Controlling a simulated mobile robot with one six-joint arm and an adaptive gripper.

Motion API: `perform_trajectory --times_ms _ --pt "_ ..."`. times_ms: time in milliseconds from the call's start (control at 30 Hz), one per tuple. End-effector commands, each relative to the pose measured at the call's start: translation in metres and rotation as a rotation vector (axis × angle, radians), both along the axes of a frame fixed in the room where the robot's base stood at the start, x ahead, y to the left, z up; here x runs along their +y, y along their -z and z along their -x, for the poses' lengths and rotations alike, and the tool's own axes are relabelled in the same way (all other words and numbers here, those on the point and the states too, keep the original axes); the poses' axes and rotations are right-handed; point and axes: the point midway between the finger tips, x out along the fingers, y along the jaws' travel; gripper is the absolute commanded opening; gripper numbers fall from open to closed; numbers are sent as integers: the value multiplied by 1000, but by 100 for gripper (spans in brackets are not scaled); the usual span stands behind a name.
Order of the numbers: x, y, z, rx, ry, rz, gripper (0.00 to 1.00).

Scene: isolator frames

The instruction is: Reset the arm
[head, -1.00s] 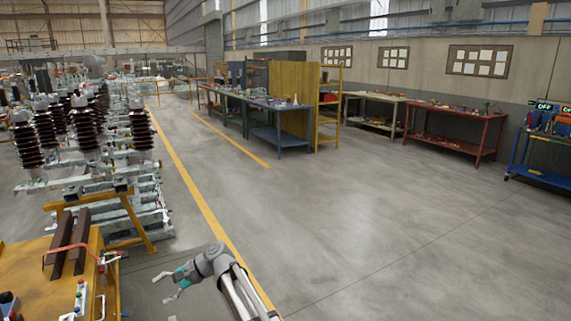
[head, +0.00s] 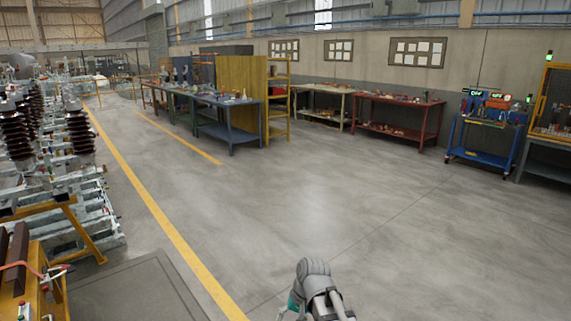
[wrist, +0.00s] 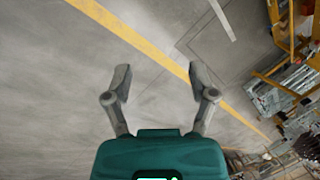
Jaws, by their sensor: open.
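My arm shows at the bottom of the head view, right of centre, held over bare floor. Its gripper is mostly hidden there behind my own wrist, with only a bit of teal and a fingertip showing. In the wrist view my gripper (wrist: 160,82) has its two grey fingers spread well apart with nothing between them. Beyond the fingers lies grey concrete floor (wrist: 130,75) crossed by a yellow line.
Isolator frames with dark insulators (head: 75,130) stand at the left. A yellow workbench (head: 45,290) is at the lower left. Workbenches (head: 228,132), a red table (head: 398,115) and a blue trolley (head: 485,140) line the far side. The middle floor (head: 300,200) is clear.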

Motion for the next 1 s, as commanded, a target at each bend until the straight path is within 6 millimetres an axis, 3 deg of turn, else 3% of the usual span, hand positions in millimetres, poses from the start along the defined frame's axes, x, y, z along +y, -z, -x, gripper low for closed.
perform_trajectory --times_ms 33,200,400,567,1000 --pt "-25 2 12 -8 2 39 73" --pt "-94 7 36 -19 -9 172 73" --pt "-143 8 57 -14 -22 274 73" --pt "-156 8 62 -9 -26 302 73" --pt "-155 8 62 -10 -26 302 73"
